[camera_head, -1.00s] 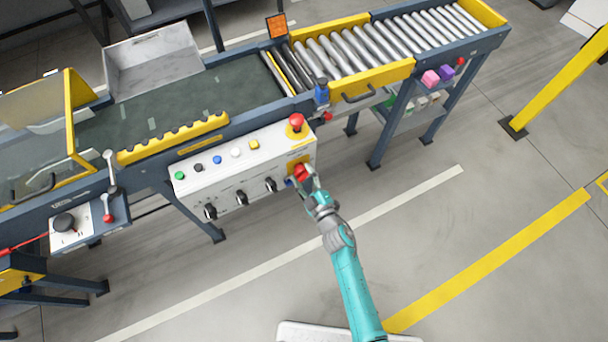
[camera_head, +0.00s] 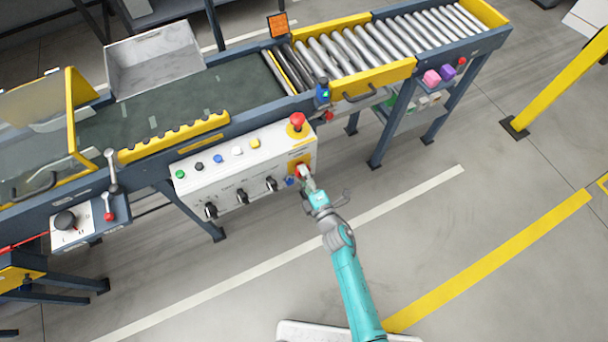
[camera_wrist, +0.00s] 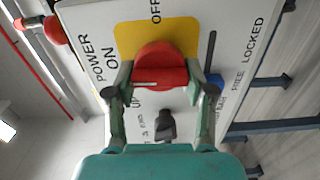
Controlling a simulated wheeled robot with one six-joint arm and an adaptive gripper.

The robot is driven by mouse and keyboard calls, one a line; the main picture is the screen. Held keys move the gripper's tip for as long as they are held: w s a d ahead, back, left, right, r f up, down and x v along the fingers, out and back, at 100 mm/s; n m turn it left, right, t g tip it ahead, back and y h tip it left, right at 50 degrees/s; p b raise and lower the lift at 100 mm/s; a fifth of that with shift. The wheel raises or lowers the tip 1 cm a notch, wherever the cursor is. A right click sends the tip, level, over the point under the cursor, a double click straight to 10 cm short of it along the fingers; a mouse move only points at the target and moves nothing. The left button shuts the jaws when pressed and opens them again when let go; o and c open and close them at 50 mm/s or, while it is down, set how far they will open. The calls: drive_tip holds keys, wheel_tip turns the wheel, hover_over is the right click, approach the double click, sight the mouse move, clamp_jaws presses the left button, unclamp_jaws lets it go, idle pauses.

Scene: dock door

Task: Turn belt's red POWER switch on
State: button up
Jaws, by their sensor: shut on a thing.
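The red POWER switch (camera_wrist: 160,62) is a round knob with a raised grip bar on a yellow plate (camera_wrist: 125,38). In the wrist view its bar lies crosswise, with a white mark toward the left, the side of the printed ON; OFF is printed above. In the head view the switch (camera_head: 297,171) is partly hidden by my gripper (camera_head: 304,174), at the right end of the white control panel (camera_head: 230,165). In the wrist view my gripper (camera_wrist: 166,86) has one finger on each side of the bar, shut on it.
A red mushroom button (camera_head: 297,120) stands above the switch on the panel. Black knobs (camera_head: 242,196) stick out along the panel front, with several coloured buttons above. A blue part (camera_wrist: 213,82) sits close beside one finger. The floor in front is clear.

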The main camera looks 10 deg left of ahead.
drive_tip(key=shift+n, duration=0.3)
drive_tip(key=o, duration=1.2)
drive_tip(key=shift+c, duration=0.2)
drive_tip(key=v, duration=1.2)
